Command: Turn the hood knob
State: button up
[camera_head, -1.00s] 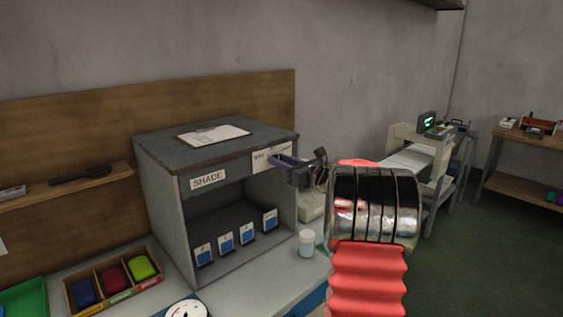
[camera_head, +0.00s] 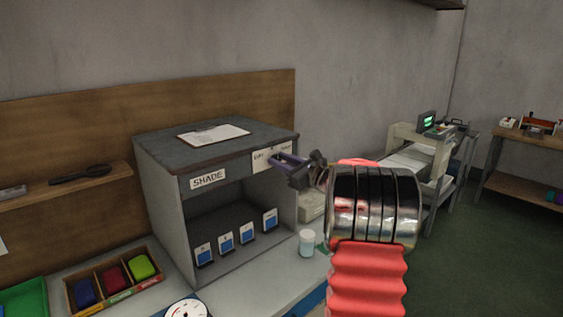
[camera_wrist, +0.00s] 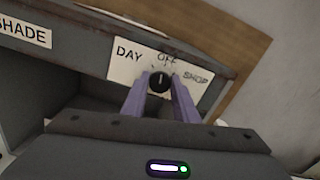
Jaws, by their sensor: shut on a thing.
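The hood (camera_head: 165,195) is a grey box labelled SHADE with an open front. On its front strip, a white plate (camera_wrist: 124,66) reads DAY, OFF and SHOP. The black round hood knob (camera_wrist: 159,81) sits in the middle of this plate, its pale mark pointing up toward OFF. My gripper (camera_wrist: 160,86) has purple fingers, one on each side of the knob, and is shut on it. In the head view my gripper (camera_head: 284,163) reaches the plate's right part and hides the knob.
A clipboard (camera_head: 213,134) lies on the hood's top. Several blue-and-white cards (camera_head: 226,243) stand inside the hood. A jar (camera_head: 306,243) stands right of the hood. A divided tray (camera_head: 155,281) of coloured bundles and a dial (camera_head: 187,309) are at the front.

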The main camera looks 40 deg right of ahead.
jog(key=n, duration=0.4)
jog(key=shift+a+n, duration=0.15)
jog(key=shift+n, duration=1.55)
jog(key=shift+f, duration=0.1)
jog(key=o, duration=1)
jog(key=s, duration=1.3)
jog(key=shift+s+d, duration=0.2)
jog(key=shift+s, duration=0.2)
jog(key=shift+f, duration=0.1)
